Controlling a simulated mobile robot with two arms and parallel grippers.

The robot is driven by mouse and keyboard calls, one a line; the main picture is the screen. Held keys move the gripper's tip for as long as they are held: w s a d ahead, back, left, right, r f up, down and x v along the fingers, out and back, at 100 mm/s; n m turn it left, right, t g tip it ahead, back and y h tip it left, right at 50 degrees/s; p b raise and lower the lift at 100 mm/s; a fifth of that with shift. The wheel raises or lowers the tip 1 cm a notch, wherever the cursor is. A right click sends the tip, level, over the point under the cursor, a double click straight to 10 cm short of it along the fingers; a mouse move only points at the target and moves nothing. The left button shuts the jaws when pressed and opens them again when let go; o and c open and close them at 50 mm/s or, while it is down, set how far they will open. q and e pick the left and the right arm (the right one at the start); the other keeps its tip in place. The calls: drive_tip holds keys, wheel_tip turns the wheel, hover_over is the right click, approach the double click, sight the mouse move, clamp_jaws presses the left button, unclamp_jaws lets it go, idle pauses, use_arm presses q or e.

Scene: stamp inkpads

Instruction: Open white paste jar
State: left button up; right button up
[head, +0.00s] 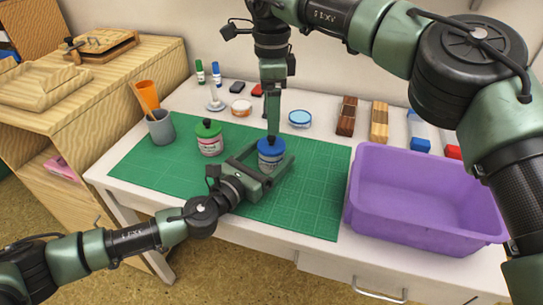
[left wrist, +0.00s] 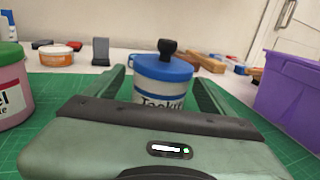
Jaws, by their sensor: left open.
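A white jar (head: 271,160) with a blue lid (head: 271,145) and a black knob stands upright on the green mat (head: 315,180). It also shows in the left wrist view (left wrist: 160,95), with part of its dark label. My left gripper (head: 273,153) is low over the mat and open, with one finger on each side of the jar; gaps show beside it. My right gripper (head: 272,112) points down from above, close over the lid. Its fingers are seen edge-on, so I cannot tell whether they are open or touch the knob.
A pink jar with a green lid (head: 209,138) stands left of the white jar. A purple bin (head: 425,205) fills the right side. Inkpads and stamps line the back of the table.

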use_arm(q)
drive_tip(key=shift+w+d, duration=0.3)
drive_tip(key=shift+w, duration=0.15)
